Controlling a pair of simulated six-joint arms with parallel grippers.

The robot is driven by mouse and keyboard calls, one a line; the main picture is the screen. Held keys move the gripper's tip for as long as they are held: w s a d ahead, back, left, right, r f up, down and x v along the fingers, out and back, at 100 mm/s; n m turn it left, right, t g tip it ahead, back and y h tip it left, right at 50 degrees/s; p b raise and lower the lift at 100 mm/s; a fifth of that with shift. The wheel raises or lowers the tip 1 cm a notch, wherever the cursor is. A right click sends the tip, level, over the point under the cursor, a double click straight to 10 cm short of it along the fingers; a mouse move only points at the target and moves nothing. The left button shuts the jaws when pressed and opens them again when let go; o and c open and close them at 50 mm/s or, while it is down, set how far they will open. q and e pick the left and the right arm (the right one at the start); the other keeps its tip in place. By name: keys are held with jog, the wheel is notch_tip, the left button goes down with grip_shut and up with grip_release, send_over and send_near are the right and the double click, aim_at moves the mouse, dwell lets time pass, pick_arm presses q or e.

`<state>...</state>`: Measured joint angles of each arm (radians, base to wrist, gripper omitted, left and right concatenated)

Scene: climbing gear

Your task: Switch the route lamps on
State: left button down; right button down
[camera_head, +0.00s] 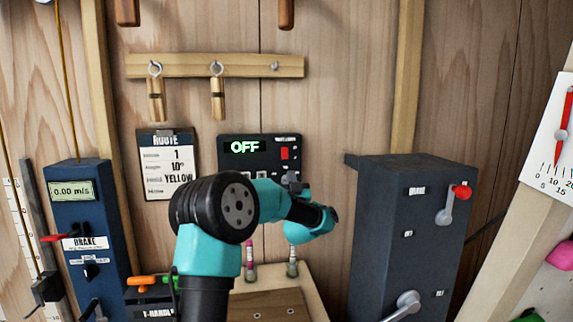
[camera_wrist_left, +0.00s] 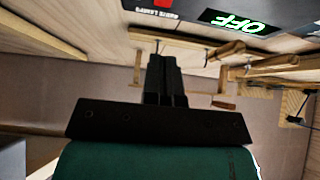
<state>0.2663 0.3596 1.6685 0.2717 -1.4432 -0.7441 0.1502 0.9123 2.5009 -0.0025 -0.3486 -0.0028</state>
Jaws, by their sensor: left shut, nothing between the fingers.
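A black lamp panel (camera_head: 262,147) is on the wooden wall, with a lit green-white "OFF" display and a red switch (camera_head: 284,153) at its right. In the left wrist view the panel (camera_wrist_left: 195,8) appears upside down along the top edge, with the "OFF" display and part of the red switch (camera_wrist_left: 163,3). My left gripper (camera_head: 293,178) is at the panel's lower edge, just below the red switch. Its fingers (camera_wrist_left: 163,62) are closed together and empty in the left wrist view. My left arm hides the panel's lower part. My right gripper is not in view.
A dark box with levers (camera_head: 400,235) stands close at the right. A blue brake unit (camera_head: 85,230) stands at the left. A route card (camera_head: 166,168) hangs left of the panel. A wooden peg rail (camera_head: 190,66) is above, and small bottles (camera_head: 293,262) stand below.

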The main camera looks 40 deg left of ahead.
aim_at(285, 158)
pick_arm(q)
jog(key=x, duration=0.2)
jog(key=f+x, duration=0.1)
jog(key=x, duration=0.2)
jog(key=a+x, duration=0.1)
jog(key=x, duration=0.1)
jog(key=shift+w+a, duration=0.1)
jog(key=shift+w, duration=0.3)
jog(key=shift+w+a+f, duration=0.1)
jog(key=shift+w+a, duration=0.4)
jog(key=shift+a, duration=0.2)
jog(key=shift+w+a+f+t+y, duration=0.2)
jog(key=shift+a+t+y, duration=0.1)
jog(key=shift+a+y, duration=0.1)
jog(key=shift+a, duration=0.1)
jog(key=shift+r, duration=0.1)
jog(key=shift+a, duration=0.15)
